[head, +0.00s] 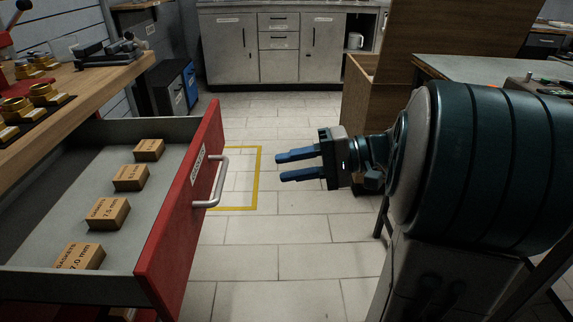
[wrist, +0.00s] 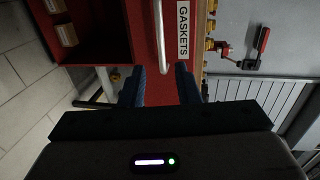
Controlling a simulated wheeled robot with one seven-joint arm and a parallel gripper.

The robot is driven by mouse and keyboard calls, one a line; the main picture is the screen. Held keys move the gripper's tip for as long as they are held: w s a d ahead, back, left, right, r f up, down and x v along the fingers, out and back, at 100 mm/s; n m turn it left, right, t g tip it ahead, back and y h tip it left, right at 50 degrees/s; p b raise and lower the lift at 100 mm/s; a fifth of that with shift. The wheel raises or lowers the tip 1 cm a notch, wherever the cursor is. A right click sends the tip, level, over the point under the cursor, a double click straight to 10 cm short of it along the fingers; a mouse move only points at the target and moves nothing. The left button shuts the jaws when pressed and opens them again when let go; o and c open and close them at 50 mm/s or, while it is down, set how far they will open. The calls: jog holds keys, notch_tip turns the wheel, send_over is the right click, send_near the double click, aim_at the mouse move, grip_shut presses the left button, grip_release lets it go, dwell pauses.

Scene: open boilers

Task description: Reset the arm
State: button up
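My gripper (head: 299,167) is in the middle of the head view, with its two blue fingers apart and nothing between them. It points left toward a red drawer front (head: 186,205) with a silver handle (head: 216,183), and a gap of floor shows between the fingertips and the handle. In the wrist view, the blue fingers (wrist: 160,85) are also apart. The handle (wrist: 160,45) shows beyond them, beside a white GASKETS label (wrist: 184,28). My arm is stretched forward from the right side.
The drawer (head: 60,205) is pulled open and holds several small cardboard boxes (head: 131,177). A wooden workbench (head: 85,82) is above it at left. Grey cabinets (head: 262,50) stand at the back, and a wooden crate (head: 368,110) stands behind my arm. Tiled floor (head: 285,235) lies clear between.

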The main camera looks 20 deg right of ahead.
jog(key=s+a+r+g+h+p, duration=0.45)
jog(key=s+r+h+p, duration=0.4)
jog(key=p, duration=0.95)
jog(key=s+d+r+n+t+h+p, duration=0.1)
jog(key=r+h+p, duration=0.2)
jog(key=r+p, duration=0.2)
jog(key=s+d+r+n+t+h+p, duration=0.1)
jog(key=s+d+r+t+h+p, duration=0.1)
jog(key=r+p, duration=0.4)
jog(key=h+p, duration=0.1)
jog(key=p, duration=0.2)
jog(key=shift+d+r+n+h+p, duration=0.15)
jog(key=shift+d+n+h+p, duration=0.15)
jog(key=shift+n+h+p, duration=0.1)
jog(key=shift+s+d, duration=0.1)
